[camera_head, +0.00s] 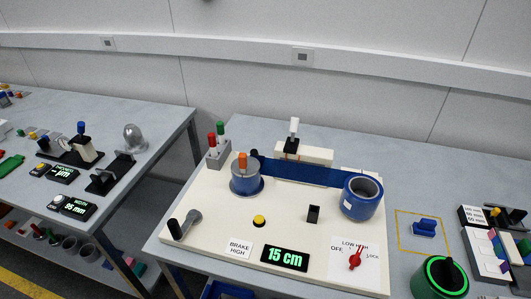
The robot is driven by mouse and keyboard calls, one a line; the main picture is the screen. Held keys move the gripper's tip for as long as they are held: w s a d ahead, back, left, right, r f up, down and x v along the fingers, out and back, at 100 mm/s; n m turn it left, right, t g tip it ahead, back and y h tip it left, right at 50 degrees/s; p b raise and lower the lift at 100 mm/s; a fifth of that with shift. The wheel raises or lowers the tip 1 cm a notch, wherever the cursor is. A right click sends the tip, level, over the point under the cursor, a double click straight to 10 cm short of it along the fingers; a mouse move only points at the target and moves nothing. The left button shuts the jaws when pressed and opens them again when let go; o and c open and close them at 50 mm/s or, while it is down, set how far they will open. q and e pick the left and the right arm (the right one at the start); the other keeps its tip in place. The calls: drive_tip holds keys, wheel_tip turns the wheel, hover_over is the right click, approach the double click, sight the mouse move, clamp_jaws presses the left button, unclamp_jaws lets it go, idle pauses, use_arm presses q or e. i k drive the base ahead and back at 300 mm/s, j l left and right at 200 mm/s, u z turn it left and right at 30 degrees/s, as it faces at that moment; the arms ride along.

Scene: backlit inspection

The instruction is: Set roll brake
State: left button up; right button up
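A cream board (205,250) on the right-hand table carries the roll unit. A red brake knob (355,260) sits on a white dial plate (340,270) at the board's front right. Small labels OFF, LOW, HIGH and LOCK arc around it; I cannot tell for sure which one it points at. A white card (238,248) reads BRAKE HIGH. A blue band (310,171) runs between a blue roll with an orange-topped post (244,178) and a hollow blue roll (361,200). A display (285,257) reads 15 cm. Neither gripper is in view.
A yellow button (259,221), a black-handled crank (183,224) and a small black block (313,214) stand on the board. To the right are a blue piece (424,227) inside a yellow outline and a black knob with a green ring (441,277). Another table (140,120) stands left.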

sight(354, 260)
drive_tip(key=z, duration=1)
drive_tip(key=k+z, duration=0.2)
drive_tip(key=i+j, duration=0.05)
drive_tip(key=i, duration=0.05)
